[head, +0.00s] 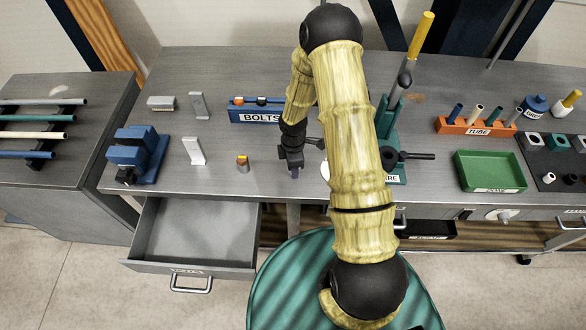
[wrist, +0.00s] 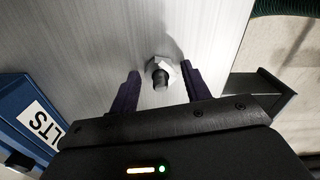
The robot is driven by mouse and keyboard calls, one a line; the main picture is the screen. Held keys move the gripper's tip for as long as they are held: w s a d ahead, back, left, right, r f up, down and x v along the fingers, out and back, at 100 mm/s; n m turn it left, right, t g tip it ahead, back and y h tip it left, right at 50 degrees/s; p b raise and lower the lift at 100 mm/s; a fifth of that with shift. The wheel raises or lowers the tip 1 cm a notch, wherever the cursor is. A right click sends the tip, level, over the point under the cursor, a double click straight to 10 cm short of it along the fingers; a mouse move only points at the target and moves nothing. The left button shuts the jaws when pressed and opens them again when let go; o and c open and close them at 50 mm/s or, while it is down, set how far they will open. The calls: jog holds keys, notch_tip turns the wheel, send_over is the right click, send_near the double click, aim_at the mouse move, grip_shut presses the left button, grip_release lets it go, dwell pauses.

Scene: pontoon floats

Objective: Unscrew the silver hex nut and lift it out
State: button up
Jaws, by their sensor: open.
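The silver hex nut (wrist: 172,67) sits around a dark threaded bolt (wrist: 160,78) that stands up from the grey metal bench top, in the wrist view. My gripper (wrist: 160,73) is open, with one dark finger to the left of the nut and one to the right. There is a clear gap on both sides, and neither finger appears to touch the nut. In the head view my gripper (head: 292,170) points down close above the bench near its front edge. The nut cannot be made out there, hidden at my gripper.
A blue BOLTS bin (head: 257,112) stands close behind my gripper and shows at left in the wrist view (wrist: 30,118). A green stand (head: 391,130) is to the right. An open drawer (head: 193,240) juts out below.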

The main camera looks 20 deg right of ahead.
jog(key=m+b, duration=0.1)
jog(key=m, duration=0.4)
jog(key=shift+a+f, duration=0.1)
jog(key=m, duration=0.3)
jog(key=shift+m+b, duration=0.4)
jog(key=shift+m, duration=1)
jog(key=shift+m, duration=1)
jog(key=m, duration=0.5)
jog(key=shift+b, duration=0.4)
jog(key=m, duration=0.5)
